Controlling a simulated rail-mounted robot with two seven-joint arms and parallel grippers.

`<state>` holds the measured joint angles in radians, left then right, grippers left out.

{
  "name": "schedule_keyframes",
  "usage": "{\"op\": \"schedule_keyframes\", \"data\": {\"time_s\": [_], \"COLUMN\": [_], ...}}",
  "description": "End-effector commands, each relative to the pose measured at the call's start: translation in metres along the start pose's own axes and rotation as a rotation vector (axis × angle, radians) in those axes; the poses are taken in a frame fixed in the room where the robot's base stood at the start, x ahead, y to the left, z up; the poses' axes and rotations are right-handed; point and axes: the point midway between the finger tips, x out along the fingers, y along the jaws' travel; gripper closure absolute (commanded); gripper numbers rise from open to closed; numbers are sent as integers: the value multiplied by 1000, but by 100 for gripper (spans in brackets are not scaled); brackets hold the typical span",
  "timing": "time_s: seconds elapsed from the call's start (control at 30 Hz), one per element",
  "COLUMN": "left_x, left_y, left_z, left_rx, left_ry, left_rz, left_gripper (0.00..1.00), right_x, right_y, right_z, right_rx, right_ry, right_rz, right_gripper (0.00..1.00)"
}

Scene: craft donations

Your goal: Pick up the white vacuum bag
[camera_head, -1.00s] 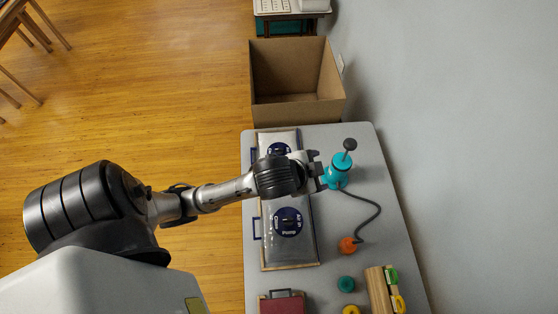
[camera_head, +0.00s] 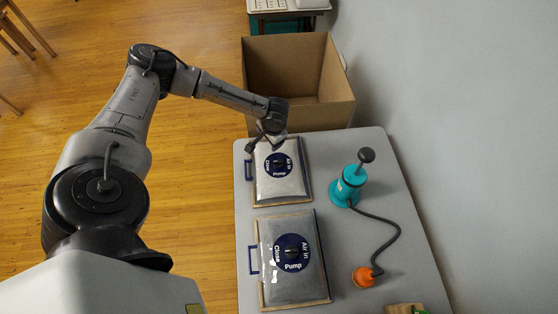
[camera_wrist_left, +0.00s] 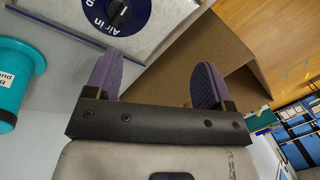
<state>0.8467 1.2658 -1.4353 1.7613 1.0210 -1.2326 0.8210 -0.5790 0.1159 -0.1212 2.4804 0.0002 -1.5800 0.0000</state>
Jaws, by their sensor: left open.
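Two flat vacuum bags with round dark-blue "Air in / Close / Pump" labels lie on the table. The far bag (camera_head: 291,186) looks whitish; the near bag (camera_head: 295,282) looks greyer. My left gripper (camera_head: 264,141) is open and empty at the far bag's far-left corner; whether it touches the bag is unclear. In the left wrist view, the gripper's purple fingers (camera_wrist_left: 156,82) are spread apart with nothing between them. Part of a bag (camera_wrist_left: 165,18) with its label shows beyond them at the upper left. My right gripper is not in view.
An open cardboard box (camera_head: 297,113) stands just beyond the grey table (camera_head: 405,235). A teal hand pump (camera_head: 347,187) stands right of the far bag, its hose running to an orange end (camera_head: 364,277). A grey wall bounds the right side.

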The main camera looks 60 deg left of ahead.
Motion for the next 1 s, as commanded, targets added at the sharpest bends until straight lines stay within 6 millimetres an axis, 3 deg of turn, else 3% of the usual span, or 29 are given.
{"op": "schedule_keyframes", "data": {"time_s": [0.2,0.4,0.63,1.0], "left_x": [5,3,11,69], "left_y": [19,28,31,46], "left_z": [2,-3,-3,-3], "left_rx": [-569,-871,-994,-999], "left_ry": [-104,-130,-144,-143], "left_rz": [174,221,217,216], "left_gripper": [24,24,24,24], "right_x": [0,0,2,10], "right_y": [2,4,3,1], "right_z": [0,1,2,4], "right_rx": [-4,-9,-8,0], "right_ry": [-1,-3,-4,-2], "right_rz": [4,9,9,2], "right_gripper": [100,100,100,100]}}
